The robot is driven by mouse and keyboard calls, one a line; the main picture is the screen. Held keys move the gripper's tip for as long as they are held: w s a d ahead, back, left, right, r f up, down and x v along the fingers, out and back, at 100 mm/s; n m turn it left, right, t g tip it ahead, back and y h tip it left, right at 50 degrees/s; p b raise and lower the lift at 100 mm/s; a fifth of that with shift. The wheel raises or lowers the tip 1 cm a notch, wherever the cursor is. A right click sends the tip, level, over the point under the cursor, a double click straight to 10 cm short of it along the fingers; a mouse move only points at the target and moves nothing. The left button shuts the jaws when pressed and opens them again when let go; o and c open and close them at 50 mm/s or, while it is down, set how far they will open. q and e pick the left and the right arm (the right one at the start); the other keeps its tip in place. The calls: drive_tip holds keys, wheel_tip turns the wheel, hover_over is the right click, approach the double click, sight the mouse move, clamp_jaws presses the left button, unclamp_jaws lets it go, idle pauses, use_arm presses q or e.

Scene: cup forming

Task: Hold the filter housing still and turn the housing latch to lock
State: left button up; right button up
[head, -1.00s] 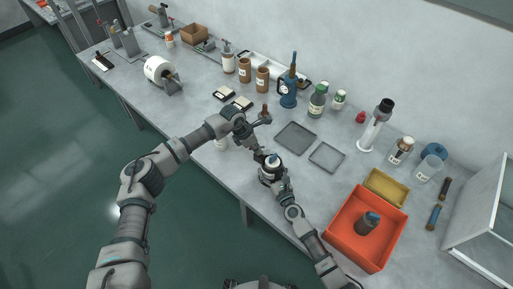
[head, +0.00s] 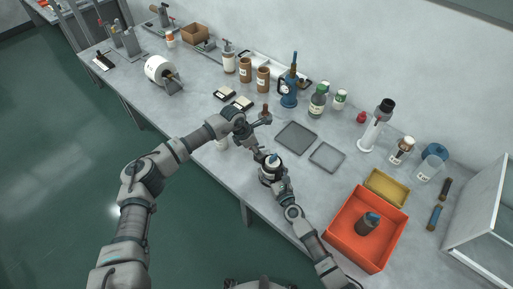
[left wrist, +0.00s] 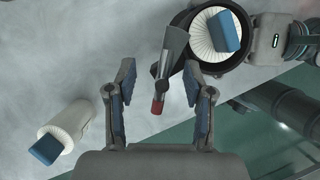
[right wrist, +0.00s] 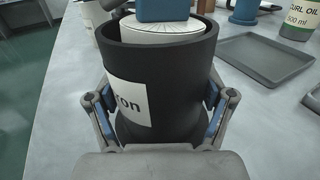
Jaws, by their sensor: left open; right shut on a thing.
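The filter housing (right wrist: 165,80) is a black cup with a white label, upright on the bench; it also shows in the head view (head: 270,173). A white pleated filter with a blue block on top (left wrist: 222,30) sits inside it. The housing latch (left wrist: 171,52), a grey lever with a red tip, sticks out from the housing's side. My right gripper (right wrist: 160,110) is shut around the housing, one finger on each side. My left gripper (left wrist: 159,80) is open, with the latch lever between its fingers and gaps on both sides. The latch is too small to make out in the head view.
A second white filter with a blue block (left wrist: 65,132) lies near my left gripper. Two flat grey trays (head: 296,138) lie behind the housing. An orange bin (head: 351,239) holding a dark cup stands to the right. The bench's front edge is close to the housing.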

use_arm(q)
drive_tip(key=shift+r, duration=0.1)
drive_tip(key=v, duration=1.1)
drive_tip(key=shift+a+r, duration=0.3)
drive_tip(key=shift+a, duration=0.05)
drive_tip(key=shift+s, duration=0.1)
drive_tip(key=shift+c, duration=1.2)
drive_tip(key=shift+n, duration=0.3)
drive_tip(key=x, duration=1.1)
drive_tip(key=shift+d+f, duration=0.25)
drive_tip(key=shift+d, duration=0.15)
drive_tip(key=shift+c, duration=0.2)
